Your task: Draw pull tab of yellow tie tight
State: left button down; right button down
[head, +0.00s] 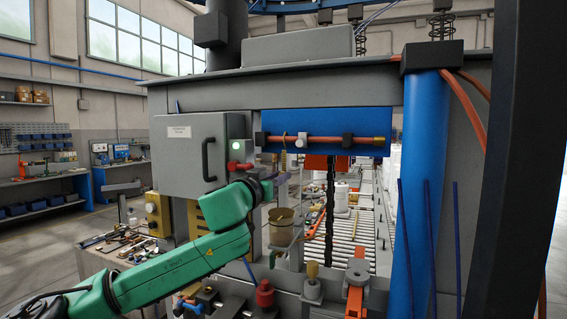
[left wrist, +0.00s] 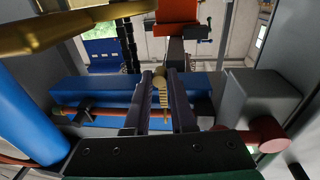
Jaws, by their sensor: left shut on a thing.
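The yellow tie (head: 283,143) loops around the orange hose in front of the blue panel, and its strap hangs down. In the left wrist view its ridged strap (left wrist: 163,99) runs between my fingers to a round yellow pull tab (left wrist: 159,74). My left gripper (head: 281,179) is just below the hose. The left wrist view shows its dark fingers (left wrist: 160,76) shut on the pull tab. I cannot tell how closely the loop hugs the hose. My right gripper is not in view.
The orange hose (head: 325,139) runs through black clamps on the blue panel (head: 340,120). A grey cabinet (head: 190,150) with a red knob (head: 240,167) stands close left of the gripper. A tan bucket (head: 281,226) is below, and a blue column (head: 424,180) stands right.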

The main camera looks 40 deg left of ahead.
pick_arm(q)
jog(key=shift+f+b, duration=1)
jog(key=shift+f, duration=0.3)
jog(key=c, duration=0.8)
grip_release()
jog(key=shift+r, duration=0.1)
jog(key=b+v, duration=0.1)
jog(key=b, duration=0.2)
jog(key=b+v, duration=0.2)
jog(key=b, duration=0.2)
jog(key=shift+f, duration=0.25)
jog(key=shift+b+v, duration=1)
jog(key=shift+b, duration=0.2)
jog(key=shift+s+d+r, duration=0.1)
jog(key=shift+s+r, duration=0.15)
jog(key=shift+s, duration=0.25)
